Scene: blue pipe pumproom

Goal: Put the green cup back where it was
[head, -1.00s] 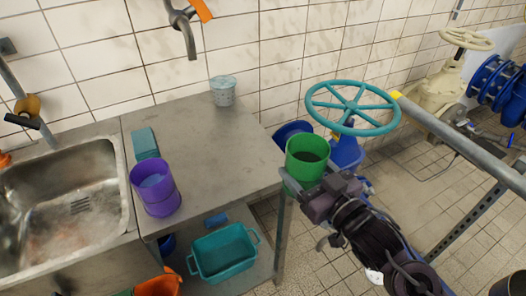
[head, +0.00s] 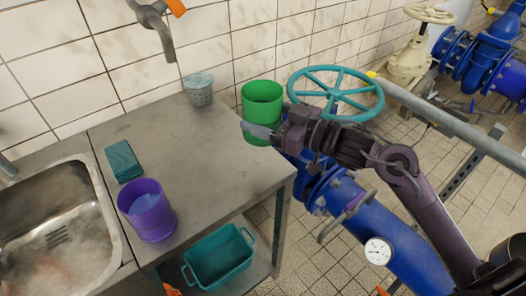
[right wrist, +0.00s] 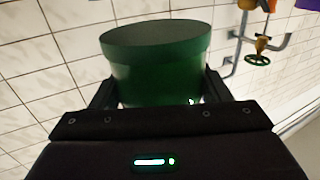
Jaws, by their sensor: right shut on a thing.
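The green cup (head: 262,95) is upright at the back right edge of the grey metal counter (head: 205,160). My right gripper (head: 262,130) is shut on its lower part, coming in from the right. In the right wrist view the green cup (right wrist: 155,65) sits between the two fingers (right wrist: 160,95). I cannot tell whether its base touches the counter or hangs just above it. My left gripper is not in view.
A grey patterned cup (head: 198,90) stands near the wall. A purple cup (head: 147,210) and a teal sponge stack (head: 123,160) are beside the sink (head: 50,240). A teal handwheel (head: 338,92) is close behind my right arm. A teal basin (head: 220,257) is on the lower shelf.

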